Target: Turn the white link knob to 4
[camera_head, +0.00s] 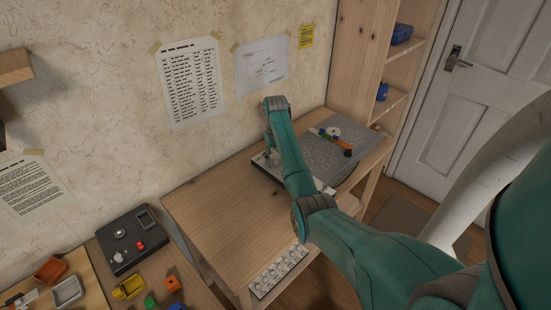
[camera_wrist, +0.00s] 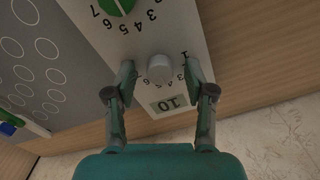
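The white link knob (camera_wrist: 160,69) is a round, pale grey-white knob on a white panel (camera_wrist: 150,38), with numbers printed around it. Its pointer, if any, cannot be made out. My gripper (camera_wrist: 162,72) is open, with one finger on each side of the knob. Small gaps seem to show between the fingers and the knob. In the head view my gripper (camera_head: 270,153) is over the left end of the grey board, and the knob is hidden there.
A green knob (camera_wrist: 117,4) with its own numbers is on the same panel. The grey board (camera_head: 318,165) with circles bears colored parts (camera_head: 335,140). The wooden table (camera_head: 225,205) is mostly clear to its left. A wall with taped papers (camera_head: 190,82) is close behind.

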